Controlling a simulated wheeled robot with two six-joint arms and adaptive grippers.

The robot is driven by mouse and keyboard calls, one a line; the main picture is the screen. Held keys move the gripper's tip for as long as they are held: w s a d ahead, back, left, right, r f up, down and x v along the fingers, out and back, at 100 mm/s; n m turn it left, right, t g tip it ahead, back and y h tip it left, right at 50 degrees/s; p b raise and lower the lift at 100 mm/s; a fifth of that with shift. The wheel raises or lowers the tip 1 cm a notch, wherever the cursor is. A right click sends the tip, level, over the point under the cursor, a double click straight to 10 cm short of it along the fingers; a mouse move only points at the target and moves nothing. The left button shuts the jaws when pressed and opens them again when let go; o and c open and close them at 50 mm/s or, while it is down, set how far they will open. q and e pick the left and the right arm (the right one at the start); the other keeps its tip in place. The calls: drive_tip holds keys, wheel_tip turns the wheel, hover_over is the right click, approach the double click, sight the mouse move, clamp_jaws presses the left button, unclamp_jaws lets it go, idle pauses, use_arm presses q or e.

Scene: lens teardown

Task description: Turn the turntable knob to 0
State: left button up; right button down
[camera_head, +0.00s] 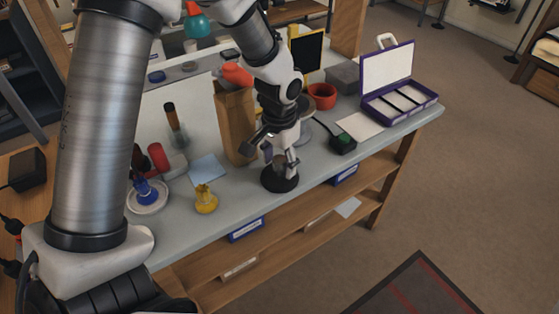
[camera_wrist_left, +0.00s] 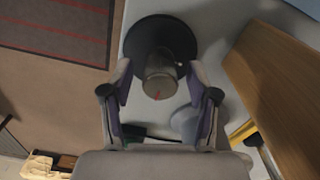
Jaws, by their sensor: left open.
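The turntable is a round black base (camera_head: 281,181) standing on the grey bench, under my left gripper. In the left wrist view it is a dark disc (camera_wrist_left: 139,36) with a grey metallic cylindrical knob (camera_wrist_left: 160,82) on it. A red mark shows on the knob's near face; I cannot read any scale or number. My left gripper (camera_head: 281,160) points down over the turntable with its fingers apart. In the left wrist view the left gripper (camera_wrist_left: 160,70) has one finger on each side of the knob, with visible gaps. My right gripper is not in view.
A brown upright box (camera_head: 236,125) stands close behind the gripper. A yellow object (camera_head: 206,200) sits to the left, a black-and-green device (camera_head: 343,140) to the right. An open purple case (camera_head: 392,88) is at the bench's far right. The bench's front edge is close.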

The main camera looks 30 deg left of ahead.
use_arm(q)
clamp_jaws()
drive_tip(key=shift+n, duration=0.3)
drive_tip(key=n+p, duration=0.1)
drive_tip(key=n, duration=0.1)
drive_tip(key=shift+r+n+p, duration=0.1)
drive_tip(key=shift+n+p, duration=0.3)
drive_tip(key=n+p, duration=0.1)
drive_tip(key=n, duration=0.3)
drive_tip(key=shift+n, duration=0.3)
drive_tip(key=n, duration=0.9)
drive_tip(key=shift+n, duration=0.4)
